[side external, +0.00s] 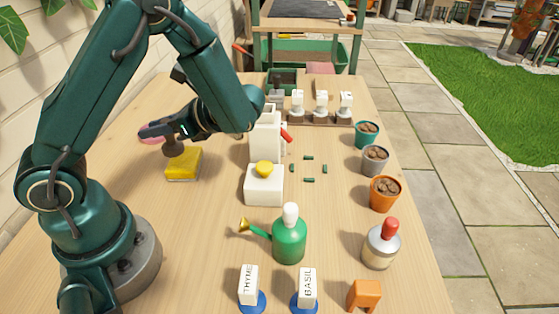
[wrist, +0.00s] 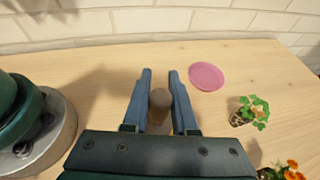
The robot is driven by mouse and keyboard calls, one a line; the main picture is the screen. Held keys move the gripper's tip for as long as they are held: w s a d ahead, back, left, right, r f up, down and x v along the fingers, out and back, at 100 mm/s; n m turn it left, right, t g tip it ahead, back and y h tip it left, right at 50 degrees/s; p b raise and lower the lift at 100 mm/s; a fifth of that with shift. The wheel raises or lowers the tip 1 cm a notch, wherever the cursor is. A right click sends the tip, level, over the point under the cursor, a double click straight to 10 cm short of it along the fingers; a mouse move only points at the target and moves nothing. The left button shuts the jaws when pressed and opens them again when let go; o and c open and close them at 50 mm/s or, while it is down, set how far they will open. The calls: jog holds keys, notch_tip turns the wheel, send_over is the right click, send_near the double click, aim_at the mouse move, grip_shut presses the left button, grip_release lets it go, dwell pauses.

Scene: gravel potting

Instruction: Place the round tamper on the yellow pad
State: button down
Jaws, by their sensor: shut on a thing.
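The round tamper (side external: 173,148) is brown, and my gripper (side external: 163,131) is shut on its handle. The tamper is over the yellow pad (side external: 182,166) at the left of the table in the side view. Its lower end meets the pad's top in the picture, but I cannot tell whether it touches. In the wrist view, the rounded handle top (wrist: 160,97) shows between the two blue-grey fingers (wrist: 160,76).
A pink disc (wrist: 206,76) lies beside the fingers, with small potted plants (wrist: 249,112) to its right. A white dispenser (side external: 264,183) stands right of the pad. Bare wood lies in front of the pad.

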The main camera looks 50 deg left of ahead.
aim_at(171, 143)
jog(key=shift+f, duration=2.1)
jog(key=c, duration=0.7)
grip_release()
jog(key=shift+f, duration=0.1)
jog(key=shift+w+d+r, duration=0.1)
jog(key=shift+d+r, duration=0.05)
jog(key=shift+r, duration=0.05)
jog(key=v, duration=1.1)
jog(key=shift+d+r, duration=0.15)
jog(key=shift+d, duration=0.1)
jog(key=shift+w, duration=0.1)
